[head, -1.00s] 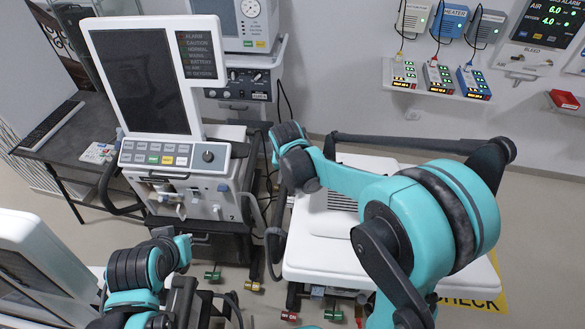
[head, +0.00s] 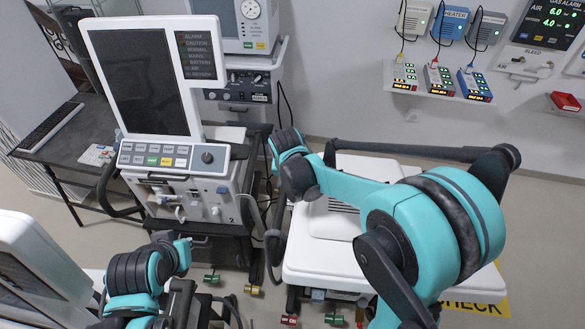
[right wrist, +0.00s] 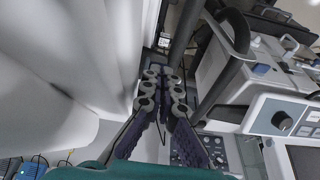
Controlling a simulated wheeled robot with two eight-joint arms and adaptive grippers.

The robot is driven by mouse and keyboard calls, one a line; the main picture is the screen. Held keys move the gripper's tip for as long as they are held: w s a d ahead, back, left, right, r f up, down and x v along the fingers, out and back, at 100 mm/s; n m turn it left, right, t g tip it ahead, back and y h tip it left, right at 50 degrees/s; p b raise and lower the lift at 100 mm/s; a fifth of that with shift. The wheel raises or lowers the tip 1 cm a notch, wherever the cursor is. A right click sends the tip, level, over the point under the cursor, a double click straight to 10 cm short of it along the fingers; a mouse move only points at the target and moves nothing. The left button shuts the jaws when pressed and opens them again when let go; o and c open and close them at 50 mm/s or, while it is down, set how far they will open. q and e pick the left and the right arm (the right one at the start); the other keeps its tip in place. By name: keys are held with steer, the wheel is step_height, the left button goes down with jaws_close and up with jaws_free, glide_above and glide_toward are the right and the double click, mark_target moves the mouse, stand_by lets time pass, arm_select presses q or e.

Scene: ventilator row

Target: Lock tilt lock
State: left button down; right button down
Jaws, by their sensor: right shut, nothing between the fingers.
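The ventilator (head: 190,205) with a tall screen (head: 145,75) and a front control panel (head: 160,156) stands left of centre in the head view. I cannot pick out a tilt lock with certainty in either view. My right arm reaches in from the right, and its end is beside the ventilator's right side; its fingers are hidden in the head view. In the right wrist view my right gripper (right wrist: 162,80) is shut and empty, between a white curved surface (right wrist: 60,70) and a dark upright tube (right wrist: 183,35). My left arm shows at lower left; its fingers are not visible.
A white-topped cart (head: 320,258) with a dark rail (head: 400,148) stands right of the ventilator. Another white unit (head: 40,265) is at lower left. Coloured floor pedals (head: 251,290) lie near the cart bases. A control panel (right wrist: 285,118) is at the right in the wrist view.

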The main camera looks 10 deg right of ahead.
steer(key=shift+r, duration=0.15)
steer(key=shift+r+p, duration=0.55)
steer(key=shift+r, duration=0.15)
steer(key=shift+w+r+p, duration=0.1)
steer(key=shift+r+p, duration=0.2)
steer(key=shift+r, duration=0.05)
step_height(320, 180, up, 3)
steer(key=shift+w+d+r+p, duration=0.1)
steer(key=shift+d+p, duration=0.05)
steer(key=shift+p, duration=1.05)
steer(key=s+a+r+p, duration=0.1)
steer(key=s+a+r, duration=0.1)
steer(key=s+r, duration=0.3)
step_height(320, 180, up, 4)
steer(key=shift+f, duration=0.25)
steer(key=shift+s+d, duration=0.1)
